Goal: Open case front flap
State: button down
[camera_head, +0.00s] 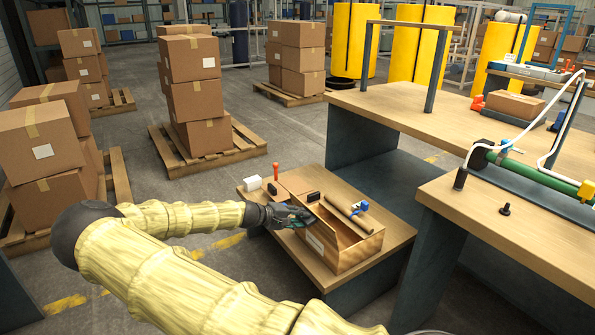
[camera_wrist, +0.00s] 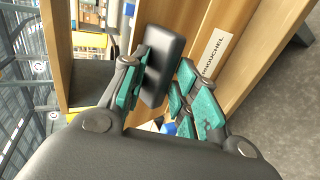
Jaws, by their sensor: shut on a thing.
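The wooden case (camera_head: 366,250) stands on a low wooden-topped table, its top open, with a rounded wooden bar (camera_head: 348,213) lying across it. Its labelled front panel (camera_head: 322,249) faces left and looks upright; a white label also shows in the wrist view (camera_wrist: 215,52). My gripper (camera_head: 302,216) is at the upper left edge of the case. In the wrist view, the teal finger pads of my gripper (camera_wrist: 163,88) are shut on a black block-shaped handle (camera_wrist: 165,62) beside the wood. Whether the handle is fixed to the front flap cannot be told.
A taller workbench (camera_head: 500,215) with piping stands right. Cartons on pallets (camera_head: 205,150) stand behind; open floor lies between.

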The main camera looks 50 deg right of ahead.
jog(key=c, duration=1.5)
grip_release()
jog(key=shift+s+f, duration=0.6)
jog(key=shift+f, duration=0.35)
jog(key=shift+o, duration=0.8)
jog(key=shift+d+f, duration=0.15)
jog(key=shift+f, duration=0.15)
jog(key=o, duration=0.7)
jog(key=shift+d+f, duration=0.3)
jog(key=shift+f, duration=0.1)
jog(key=shift+c, duration=0.2)
jog(key=shift+a+r, duration=0.25)
jog(key=shift+c, duration=0.4)
jog(key=shift+w+a+r, duration=0.2)
jog(key=shift+r, duration=0.05)
jog(key=shift+c, duration=1.4)
jog(key=shift+r, duration=0.1)
jog(key=shift+c, duration=1)
jog(key=shift+w, duration=0.15)
jog(key=shift+w, duration=0.1)
jog(key=shift+c, duration=0.2)
